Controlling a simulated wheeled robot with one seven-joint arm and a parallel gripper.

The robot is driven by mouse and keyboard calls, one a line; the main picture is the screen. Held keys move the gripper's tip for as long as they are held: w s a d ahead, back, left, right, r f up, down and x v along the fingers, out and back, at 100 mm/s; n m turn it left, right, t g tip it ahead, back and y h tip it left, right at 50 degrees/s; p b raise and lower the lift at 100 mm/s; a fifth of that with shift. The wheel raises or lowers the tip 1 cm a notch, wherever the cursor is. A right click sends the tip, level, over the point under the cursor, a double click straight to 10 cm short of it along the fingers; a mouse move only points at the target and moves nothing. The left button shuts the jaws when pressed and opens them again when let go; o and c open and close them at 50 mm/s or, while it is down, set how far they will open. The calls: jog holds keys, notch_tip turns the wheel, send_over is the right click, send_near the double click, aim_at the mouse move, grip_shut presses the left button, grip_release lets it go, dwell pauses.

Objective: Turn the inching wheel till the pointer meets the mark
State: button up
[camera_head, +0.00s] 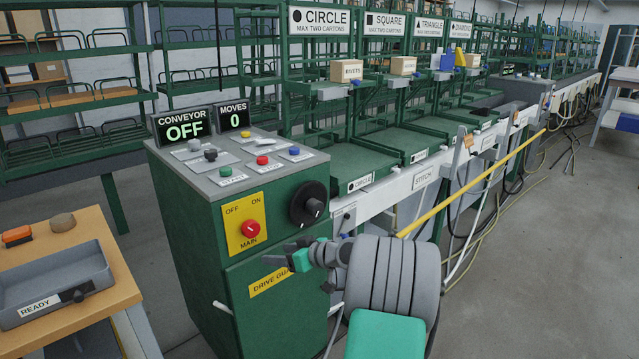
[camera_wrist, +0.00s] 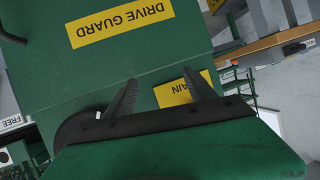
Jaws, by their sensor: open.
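A black wheel (camera_head: 309,203) with a small raised grip sits on the front of the green cabinet (camera_head: 200,235), right of the yellow main switch panel (camera_head: 245,225). I take it as the inching wheel. In the wrist view its dark rim (camera_wrist: 72,132) shows at left, mostly hidden behind my gripper's body. My gripper (camera_head: 292,247) is open and empty, in front of the cabinet and below the wheel in the head view. In the wrist view my gripper (camera_wrist: 158,80) has its fingers spread beside the main panel. I cannot make out the pointer and mark clearly.
A drive guard label (camera_head: 275,279) is below. Displays on top read conveyor OFF (camera_head: 183,126) and moves 0 (camera_head: 234,117). A bench (camera_head: 110,265) with a READY tray (camera_head: 55,290) is at left.

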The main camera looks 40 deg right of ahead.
aim_at(319, 210)
jog(key=s+d+r+m+t+h+p, duration=0.1)
jog(key=s+d+r+t, duration=0.2)
jog(key=d, duration=0.5)
jog(key=s+d+r+m+t+h+p, duration=0.1)
jog(key=s+d+r+t+p, duration=0.1)
jog(key=s+d+r, duration=0.35)
jog(key=w, duration=0.3)
jog(key=w+d+f, duration=0.1)
jog(key=w, duration=0.2)
jog(key=w+b, duration=0.1)
jog(key=w, duration=0.2)
jog(key=shift+w+d+f, duration=0.1)
jog(key=shift+d+f, duration=0.1)
jog(key=shift+f, duration=0.05)
jog(key=shift+c, duration=0.4)
grip_shut()
